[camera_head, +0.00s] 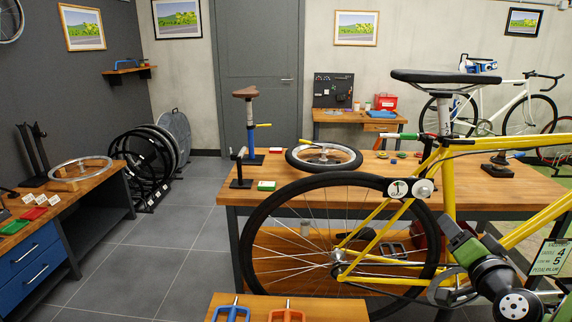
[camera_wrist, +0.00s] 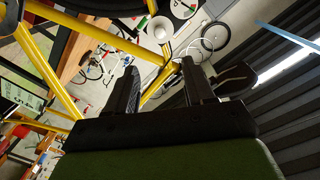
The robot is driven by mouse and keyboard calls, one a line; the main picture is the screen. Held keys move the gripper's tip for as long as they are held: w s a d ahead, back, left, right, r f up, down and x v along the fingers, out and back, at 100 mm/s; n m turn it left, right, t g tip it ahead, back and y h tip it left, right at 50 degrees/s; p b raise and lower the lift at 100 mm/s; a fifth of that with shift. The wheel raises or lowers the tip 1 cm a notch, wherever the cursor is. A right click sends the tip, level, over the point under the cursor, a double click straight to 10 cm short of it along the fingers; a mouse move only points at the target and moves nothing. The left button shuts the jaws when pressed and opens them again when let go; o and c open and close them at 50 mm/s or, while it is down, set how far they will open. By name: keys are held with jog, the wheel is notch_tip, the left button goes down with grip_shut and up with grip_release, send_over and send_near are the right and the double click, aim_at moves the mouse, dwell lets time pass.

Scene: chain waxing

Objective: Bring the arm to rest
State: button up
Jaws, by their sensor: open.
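My gripper (camera_wrist: 159,70) is open in the wrist view, with its two dark fingers apart. I see nothing held between them; yellow bike tubes and the room show beyond. In the head view my arm reaches in at the lower right, in front of the yellow bike (camera_head: 436,190). The green gripper body (camera_head: 465,249) is beside the bike's rear frame there, and its fingers are hard to make out. I cannot tell whether it touches the bike.
A wooden workbench (camera_head: 490,195) stands behind the bike, holding a loose wheel (camera_head: 324,158). A bench with blue drawers (camera_head: 28,262) is at left. A small wooden top with blue (camera_head: 231,312) and orange (camera_head: 287,313) handled tools is in front. Grey floor is clear between.

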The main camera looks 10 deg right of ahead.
jog(key=a+f+n+g+y, duration=0.2)
jog(key=a+n+g+y, duration=0.15)
jog(key=a, duration=0.85)
jog(key=a+f+n+g+y, duration=0.25)
jog(key=a+n, duration=0.25)
jog(key=a, duration=0.6)
jog(key=s+a+f+n+g, duration=0.1)
jog(key=s+a+f+g, duration=0.2)
jog(key=s, duration=0.6)
jog(key=s+a+f+n+g, duration=0.15)
jog(key=s+a, duration=0.35)
jog(key=s, duration=0.5)
notch_tip(320, 180, up, 16)
jog(key=p, duration=1.5)
jog(key=shift+w+d+f+g+h, duration=0.15)
jog(key=shift+w+d+g+h, duration=0.15)
jog(key=shift+g, duration=0.05)
